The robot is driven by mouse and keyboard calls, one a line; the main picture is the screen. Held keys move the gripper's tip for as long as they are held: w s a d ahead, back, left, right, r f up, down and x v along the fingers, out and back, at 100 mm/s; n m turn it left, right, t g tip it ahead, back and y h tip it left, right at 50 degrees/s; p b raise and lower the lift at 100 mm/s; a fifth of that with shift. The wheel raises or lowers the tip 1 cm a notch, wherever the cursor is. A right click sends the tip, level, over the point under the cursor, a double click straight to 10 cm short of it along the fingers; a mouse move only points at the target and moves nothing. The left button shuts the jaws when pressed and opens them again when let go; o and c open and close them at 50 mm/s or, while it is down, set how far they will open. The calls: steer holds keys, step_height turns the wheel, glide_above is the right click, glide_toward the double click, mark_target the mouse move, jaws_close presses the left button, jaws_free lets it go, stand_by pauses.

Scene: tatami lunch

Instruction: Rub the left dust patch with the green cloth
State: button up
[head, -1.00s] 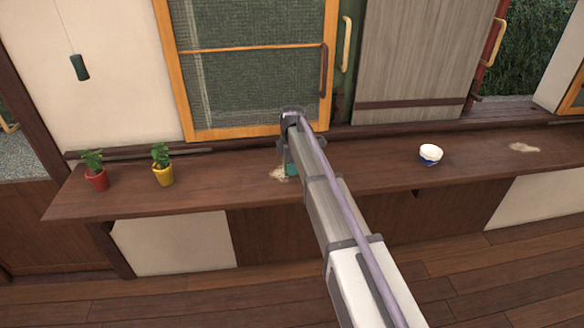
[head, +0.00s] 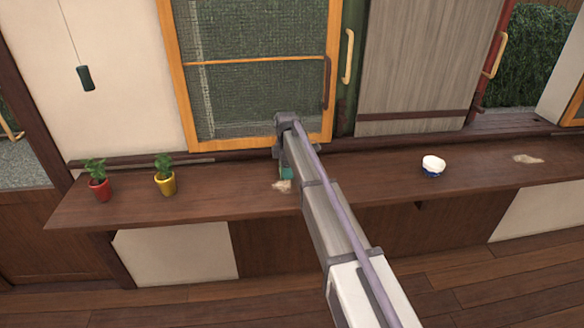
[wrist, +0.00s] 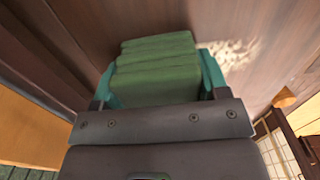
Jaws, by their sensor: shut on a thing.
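The left dust patch (head: 282,187) is a pale smear on the long dark wooden shelf (head: 225,198). In the wrist view the dust patch (wrist: 233,55) shows just past the right side of the green cloth. My gripper (head: 286,172) has teal fingers and is just behind the patch in the head view. In the wrist view the gripper (wrist: 157,85) is shut on the folded green cloth (wrist: 157,68). The cloth cannot be made out in the head view. I cannot tell whether it touches the shelf.
A red pot (head: 99,190) and a yellow pot (head: 166,183) with plants stand on the left of the shelf. A white and blue bowl (head: 432,167) stands to the right. A second dust patch (head: 527,159) lies farther right. The shelf between yellow pot and patch is clear.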

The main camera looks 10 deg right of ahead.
mark_target(278, 175)
steer(key=shift+a, duration=0.4)
steer(key=shift+s, duration=5.4)
steer(key=shift+a+f, duration=0.1)
steer(key=shift+a, duration=1.05)
steer(key=shift+w+a, duration=0.1)
steer(key=shift+w, duration=5.3)
step_height(278, 175, up, 6)
steer(key=p, duration=0.5)
steer(key=shift+p, duration=0.35)
